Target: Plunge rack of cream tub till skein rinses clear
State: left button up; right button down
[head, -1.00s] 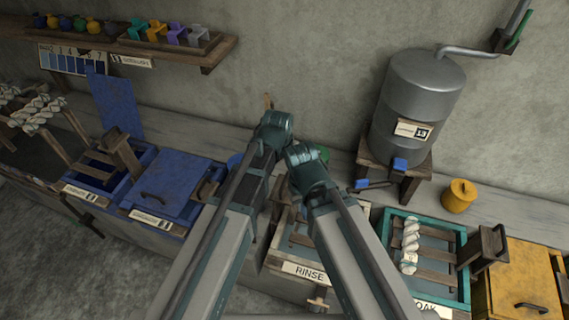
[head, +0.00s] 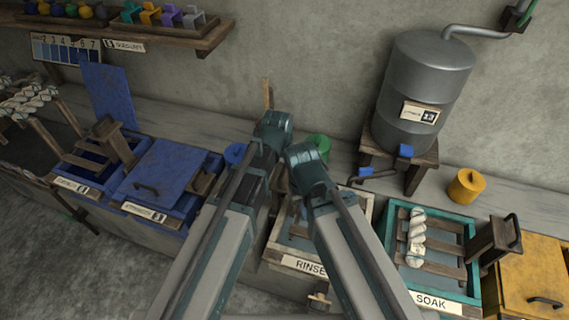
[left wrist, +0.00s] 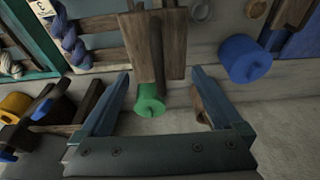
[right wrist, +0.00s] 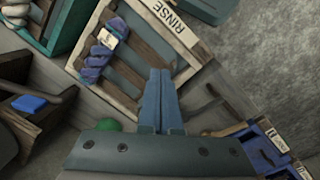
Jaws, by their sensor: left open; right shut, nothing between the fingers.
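The cream tub (right wrist: 207,52), labelled RINSE, is partly hidden behind my arms in the head view, where its label (head: 305,266) shows. A blue-purple skein (right wrist: 97,62) hangs on its slatted rack (right wrist: 140,62); it also shows in the left wrist view (left wrist: 72,42). A wooden upright (left wrist: 155,45), apparently the rack's handle, stands beyond and between the fingertips of my left gripper (left wrist: 160,80), which is open and empty. My right gripper (right wrist: 160,72) is shut on nothing, its tips near the tub's edge. Both sets of fingertips are hidden in the head view. The water's colour is unclear.
A teal SOAK tub (head: 470,224) with a white skein (head: 416,238) stands to the right. A metal tank (head: 420,90) is behind it. Blue tubs (head: 165,170) stand to the left. A green jar (head: 318,147) and a blue jar (left wrist: 245,58) sit close behind the grippers.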

pick_arm(q)
jog(key=shift+s+b+x, duration=0.25)
jog(key=shift+b+x, duration=0.35)
jog(key=shift+x, duration=0.45)
jog(key=shift+f, duration=0.1)
grip_shut()
